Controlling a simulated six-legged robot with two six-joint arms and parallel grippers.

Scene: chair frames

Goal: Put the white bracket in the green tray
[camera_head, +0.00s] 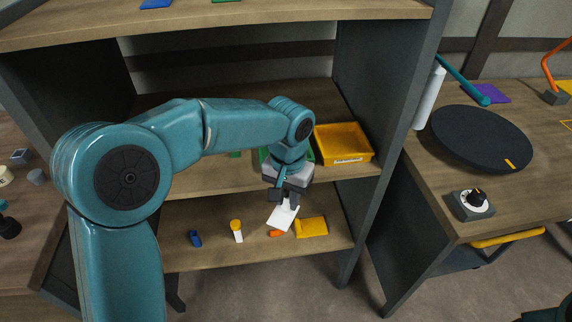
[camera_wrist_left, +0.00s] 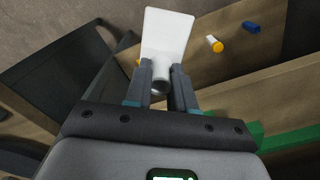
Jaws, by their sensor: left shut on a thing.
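The white bracket (camera_head: 281,218) is held in my left gripper (camera_head: 289,202), in front of the shelf unit. The left wrist view shows the fingers (camera_wrist_left: 160,82) shut on the near end of the white bracket (camera_wrist_left: 168,34), with its flat plate extending beyond them. The green tray (camera_head: 263,155) is on the middle shelf, mostly hidden behind my left arm and wrist. A green edge of it shows at the lower right in the left wrist view (camera_wrist_left: 290,143).
A yellow tray (camera_head: 344,143) stands right of the green tray on the middle shelf. The lower shelf holds a blue item (camera_head: 195,238), a white bottle with an orange cap (camera_head: 237,231), an orange piece (camera_head: 275,233) and a yellow block (camera_head: 311,227). The upper shelf board (camera_head: 200,24) overhangs.

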